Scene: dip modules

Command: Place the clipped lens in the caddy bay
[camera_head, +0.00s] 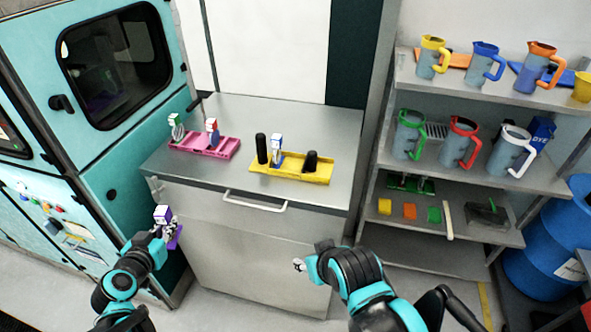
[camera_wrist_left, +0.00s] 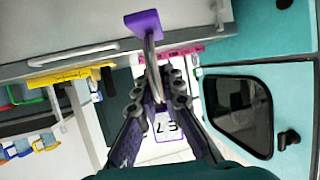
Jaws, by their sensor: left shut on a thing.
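My left gripper (camera_head: 166,226) is shut on the purple clipped lens (camera_head: 162,212), in front of the cabinet's left side and below its top. In the left wrist view the fingers (camera_wrist_left: 158,100) close around the lens clip (camera_wrist_left: 142,23), which has a purple end, a thin edge-on lens and a white numbered tag. The pink caddy (camera_head: 222,154) stands on the cabinet top at the left, holding a green-topped and a red-and-blue clip. The yellow caddy (camera_head: 318,178) stands to its right, holding a blue-and-white clip and dark upright pieces. My right gripper (camera_head: 300,265) hangs before the cabinet; its fingers are unclear.
The steel cabinet top (camera_head: 265,115) is clear behind the caddies. Its front has a handle (camera_head: 255,203). A teal machine (camera_head: 130,160) stands close at the left. A shelf rack (camera_head: 470,180) with jugs and small blocks stands at the right, with a blue barrel (camera_head: 545,255) beside it.

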